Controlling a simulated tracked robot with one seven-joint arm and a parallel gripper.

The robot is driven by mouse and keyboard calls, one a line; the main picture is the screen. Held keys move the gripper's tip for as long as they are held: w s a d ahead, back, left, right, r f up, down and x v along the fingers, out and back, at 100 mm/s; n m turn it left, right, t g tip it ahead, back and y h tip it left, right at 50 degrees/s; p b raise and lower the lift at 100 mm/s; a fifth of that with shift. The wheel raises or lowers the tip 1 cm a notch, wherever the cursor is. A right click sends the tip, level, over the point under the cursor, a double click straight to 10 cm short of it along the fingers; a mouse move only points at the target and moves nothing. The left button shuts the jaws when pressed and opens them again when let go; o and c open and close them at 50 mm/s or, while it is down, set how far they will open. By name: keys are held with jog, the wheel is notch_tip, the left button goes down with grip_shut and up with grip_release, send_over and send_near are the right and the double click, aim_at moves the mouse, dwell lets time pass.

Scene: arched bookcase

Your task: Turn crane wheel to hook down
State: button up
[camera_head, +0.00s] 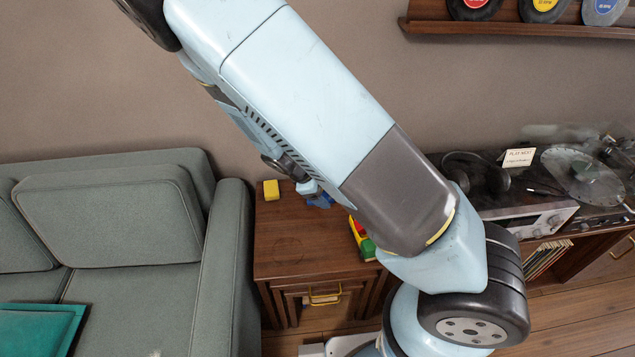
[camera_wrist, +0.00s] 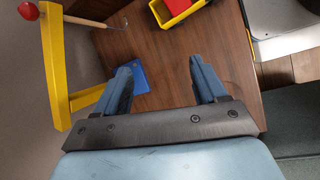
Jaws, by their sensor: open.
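In the wrist view, a yellow crane frame (camera_wrist: 55,65) stands at the left, with a red ball (camera_wrist: 28,11) at its upper end. A thin tan rod with a bent metal hook-like tip (camera_wrist: 118,27) reaches right from it. A blue flat part (camera_wrist: 140,80) lies behind my left finger. I cannot make out the wheel clearly. My gripper (camera_wrist: 160,72) is open, its two blue fingers wide apart over the brown tabletop, with nothing held between them. The left finger is near the crane's lower yellow bar. In the head view, my arm hides much of this area, and a yellow piece (camera_head: 271,190) shows on the cabinet.
The wooden cabinet (camera_head: 285,245) stands between a grey sofa (camera_head: 110,215) and a low shelf with a record player (camera_head: 583,178). A red and yellow toy (camera_wrist: 176,10) lies on the cabinet top beyond my fingers. Bare tabletop shows between crane and toy.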

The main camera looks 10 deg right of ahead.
jog(key=w+a+f+n+t+h, duration=0.1)
jog(key=w+a+f+n+t, duration=0.3)
jog(key=n, duration=0.3)
jog(key=w+a+f+n+t, duration=0.1)
jog(key=a+f+n+t, duration=0.25)
jog(key=n+t, duration=0.3)
jog(key=shift+n+g, duration=0.45)
jog(key=x, duration=1.4)
jog(key=shift+d, duration=0.4)
jog(key=shift+c, duration=0.5)
jog(key=c, duration=0.9)
jog(key=shift+m+t, duration=0.3)
jog(key=shift+m, duration=0.2)
jog(key=shift+c, duration=0.2)
jog(key=o, duration=1)
jog(key=shift+o, duration=0.2)
